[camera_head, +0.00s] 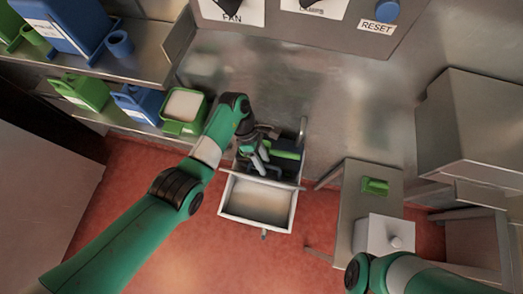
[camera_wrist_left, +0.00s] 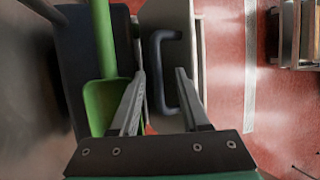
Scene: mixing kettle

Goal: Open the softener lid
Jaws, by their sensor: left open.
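My left gripper (camera_head: 258,163) hangs over a metal unit in the middle of the head view. In the left wrist view its two fingers (camera_wrist_left: 158,80) are apart, on either side of a dark D-shaped handle (camera_wrist_left: 158,62) on a pale panel (camera_wrist_left: 182,18). I cannot tell whether they touch it. I see no label naming the softener lid, so I cannot tell whether this panel is it. A green scoop-like thing (camera_wrist_left: 100,98) lies left of the fingers; green also shows beside the gripper in the head view (camera_head: 287,149). My right gripper is out of view.
A pale open drawer-like tray (camera_head: 233,211) juts out in front of the unit. Shelves at left hold a blue canister (camera_head: 66,28), green containers (camera_head: 82,91) and a white-filled green bin (camera_head: 197,125). A white box (camera_head: 370,236) stands at right. Red floor lies around.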

